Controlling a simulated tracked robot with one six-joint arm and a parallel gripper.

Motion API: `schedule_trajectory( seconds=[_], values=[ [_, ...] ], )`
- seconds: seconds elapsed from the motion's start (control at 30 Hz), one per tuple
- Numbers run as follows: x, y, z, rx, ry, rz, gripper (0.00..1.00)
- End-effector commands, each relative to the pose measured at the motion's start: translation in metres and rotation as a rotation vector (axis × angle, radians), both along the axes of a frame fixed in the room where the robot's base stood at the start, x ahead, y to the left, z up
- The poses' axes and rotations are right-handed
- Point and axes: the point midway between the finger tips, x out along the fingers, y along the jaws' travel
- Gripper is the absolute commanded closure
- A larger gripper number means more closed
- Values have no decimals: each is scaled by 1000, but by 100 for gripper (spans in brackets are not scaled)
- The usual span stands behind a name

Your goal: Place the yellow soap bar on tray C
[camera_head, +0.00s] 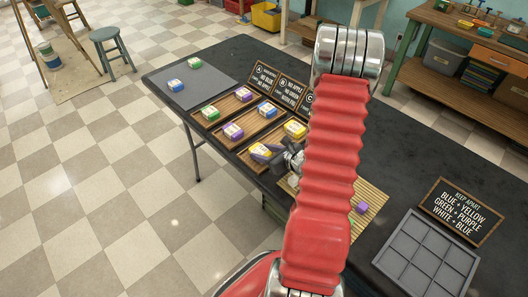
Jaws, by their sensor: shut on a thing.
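My gripper (268,152) is shut on a yellow soap bar (260,149) at the near-left end of the third wooden tray (246,161), nearest my arm. I cannot tell whether the bar touches the tray. Another yellow bar (295,129) lies at that tray's far end. The sign C (309,99) behind it is mostly hidden by my red arm. The first tray (226,104) holds a green bar (210,113) and a purple one (244,94). The middle tray (250,121) holds a purple bar (233,131) and a blue bar (267,110).
A slatted mat (372,196) with a purple bar (361,208) lies right of my arm. A grey divided tray (424,257) and a "keep apart" sign (461,210) stand at right.

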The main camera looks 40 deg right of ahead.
Motion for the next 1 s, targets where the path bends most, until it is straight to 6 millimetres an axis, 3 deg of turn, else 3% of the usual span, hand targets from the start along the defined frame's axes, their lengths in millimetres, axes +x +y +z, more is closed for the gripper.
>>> schedule_trajectory(
  seconds=[0.17, 0.2, 0.43, 0.77, 1.0],
  values=[
    [0, 0, -2, 1, 0, 0, 82],
    [0, 0, -2, 0, 0, 0, 55],
    [0, 0, -1, 0, 0, 1, 39],
    [0, 0, 1, 0, -1, 1, 39],
    [-20, -1, 12, -1, -1, -2, 39]
  ],
)
